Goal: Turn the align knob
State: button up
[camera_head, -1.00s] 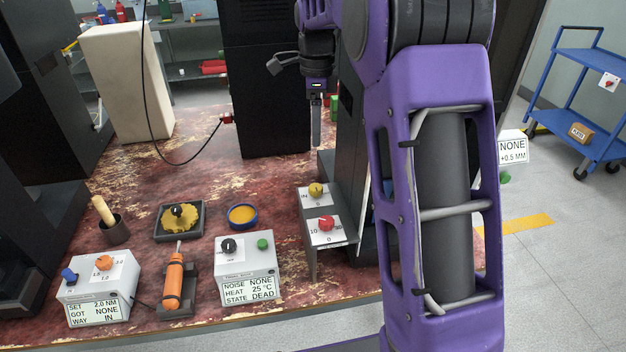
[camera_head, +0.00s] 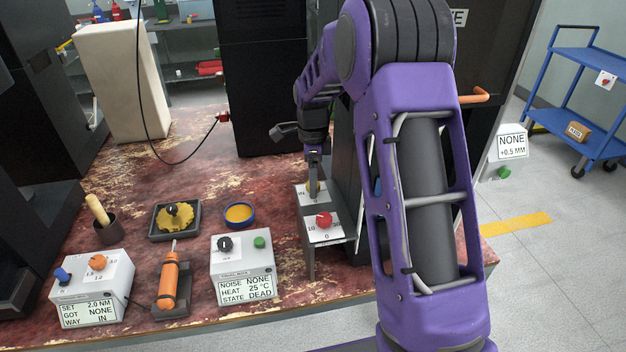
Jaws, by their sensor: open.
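A stand at the bench's right front carries two knobs on white dial plates. The yellow knob (camera_head: 312,188) is on the rear plate, partly hidden by my fingers. The red knob (camera_head: 324,219) is on the front plate, with numbers around it. I cannot read which one is marked align. My gripper (camera_head: 313,182) points down at the yellow knob with its jaws open. The fingertips are at the knob; I cannot tell whether they touch it.
A trial box (camera_head: 242,266) with black and green knobs and a torque box (camera_head: 91,289) stand along the front edge. An orange screwdriver (camera_head: 169,282) lies between them. A black cabinet (camera_head: 268,80) stands behind my gripper. My arm hides the area to the right.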

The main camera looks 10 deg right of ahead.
grip_shut()
dwell(0.4)
jog(key=shift+n, duration=0.4)
jog(key=n+p, duration=0.1)
jog(key=n, duration=0.2)
jog(key=shift+n, duration=0.4)
jog(key=n, duration=0.5)
jog(key=shift+p, duration=0.35)
